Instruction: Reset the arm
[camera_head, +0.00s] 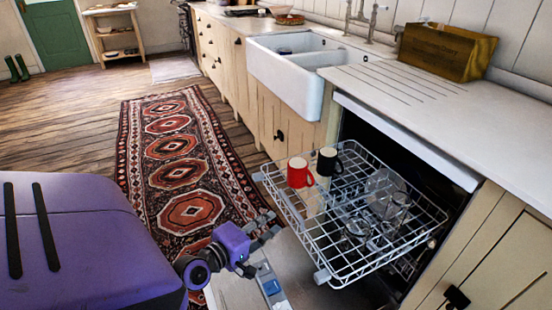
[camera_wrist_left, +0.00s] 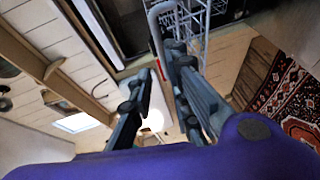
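My left gripper (camera_head: 273,224) is beside the near left corner of the pulled-out dishwasher rack (camera_head: 325,262), above the lowered door. It is empty, its two dark fingers apart. In the left wrist view the fingers of my left gripper (camera_wrist_left: 160,62) also stand apart with nothing between them; the white rack wires (camera_wrist_left: 200,22) show behind their tips. I cannot tell whether the gripper touches the rack. My right gripper is not in view.
A red mug (camera_head: 299,173), a black mug (camera_head: 328,162) and several clear glasses (camera_head: 385,205) stand in the rack. A white sink (camera_head: 290,75) and counter (camera_head: 420,100) lie behind. A patterned rug (camera_head: 180,150) covers open floor at left.

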